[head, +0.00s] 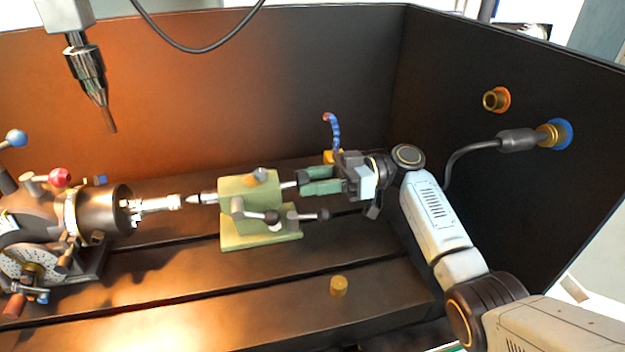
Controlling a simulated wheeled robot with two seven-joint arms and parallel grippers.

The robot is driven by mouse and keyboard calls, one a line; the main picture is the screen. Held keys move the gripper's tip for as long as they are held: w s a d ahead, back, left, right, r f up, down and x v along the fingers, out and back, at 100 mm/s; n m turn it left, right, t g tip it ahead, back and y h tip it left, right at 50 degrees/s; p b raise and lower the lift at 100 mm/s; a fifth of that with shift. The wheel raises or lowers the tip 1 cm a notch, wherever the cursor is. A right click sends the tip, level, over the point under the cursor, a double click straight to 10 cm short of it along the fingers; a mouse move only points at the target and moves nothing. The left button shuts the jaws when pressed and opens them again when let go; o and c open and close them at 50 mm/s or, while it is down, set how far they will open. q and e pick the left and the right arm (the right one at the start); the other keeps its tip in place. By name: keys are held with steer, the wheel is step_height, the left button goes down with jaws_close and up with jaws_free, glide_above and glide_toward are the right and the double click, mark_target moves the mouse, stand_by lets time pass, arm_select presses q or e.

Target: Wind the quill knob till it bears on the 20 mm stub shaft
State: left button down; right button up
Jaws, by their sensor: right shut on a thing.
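The stub shaft (160,203) sticks out level to the right from the chuck (105,211) on the indexing head at the left. The green tailstock (259,205) stands to its right, and its pointed quill (201,198) faces the shaft's end. The tip is very close to the shaft; I cannot tell whether they touch. My right gripper (306,181) is at the tailstock's right end, its green fingers shut around the quill knob. The fingers hide most of the knob. My left gripper is not in view.
A blue jointed coolant hose (333,132) stands behind the gripper. A drill spindle (88,72) hangs at upper left. A small brass piece (339,286) stands on the otherwise clear front table (230,315).

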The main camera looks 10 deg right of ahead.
steer(key=shift+m, duration=0.4)
